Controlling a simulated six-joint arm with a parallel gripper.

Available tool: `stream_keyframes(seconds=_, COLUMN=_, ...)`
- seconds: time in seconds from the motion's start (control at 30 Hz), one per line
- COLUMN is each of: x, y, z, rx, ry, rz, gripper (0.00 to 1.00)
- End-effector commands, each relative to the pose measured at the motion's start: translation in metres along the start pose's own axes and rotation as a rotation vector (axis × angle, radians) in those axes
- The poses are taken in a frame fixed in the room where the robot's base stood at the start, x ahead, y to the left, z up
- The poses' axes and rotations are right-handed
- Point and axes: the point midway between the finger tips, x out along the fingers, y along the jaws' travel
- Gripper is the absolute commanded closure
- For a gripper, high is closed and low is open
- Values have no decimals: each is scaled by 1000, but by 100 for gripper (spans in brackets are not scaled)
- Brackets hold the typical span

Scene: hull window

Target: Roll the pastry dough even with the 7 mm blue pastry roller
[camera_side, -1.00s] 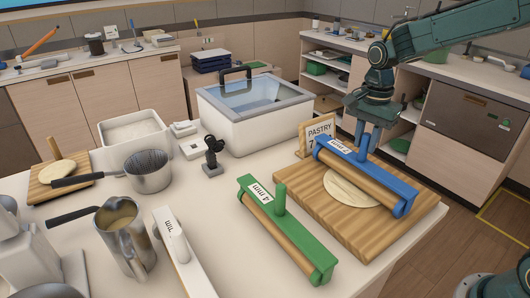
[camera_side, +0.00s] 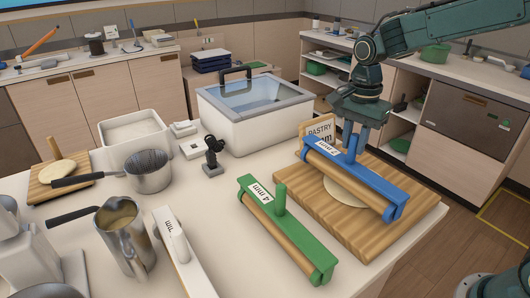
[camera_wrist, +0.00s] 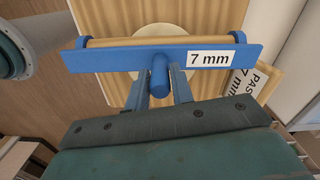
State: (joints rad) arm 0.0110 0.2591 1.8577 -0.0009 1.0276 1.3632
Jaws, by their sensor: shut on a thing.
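The blue pastry roller (camera_side: 368,179), marked 7 mm, lies across the wooden board (camera_side: 410,214) in the side view. My gripper (camera_side: 360,140) is shut on its upright blue handle, which also shows in the wrist view (camera_wrist: 160,76). The wooden roller part sits under the blue frame. The pale flat dough (camera_side: 345,188) lies on the board beneath the roller and is partly covered by it. In the wrist view the dough (camera_wrist: 160,36) shows on both sides of the roller bar. I cannot tell whether the roller presses on the dough.
A green 4 mm roller (camera_side: 287,230) lies left of the board, and a white roller (camera_side: 180,250) lies farther left. A "PASTRY" sign (camera_side: 318,132) stands at the board's back edge. A glass-lidded white bin (camera_side: 250,120) stands behind.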

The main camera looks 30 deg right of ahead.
Motion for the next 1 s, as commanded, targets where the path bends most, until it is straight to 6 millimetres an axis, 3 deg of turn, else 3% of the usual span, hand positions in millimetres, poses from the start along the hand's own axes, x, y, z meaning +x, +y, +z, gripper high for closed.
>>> stream_keyframes(seconds=0.57, x=-11, y=-1, z=-1, rx=2, ry=2, rz=-5, gripper=100)
stream_keyframes(seconds=1.0, x=-44, y=-1, z=-1, rx=2, ry=2, rz=-7, gripper=100)
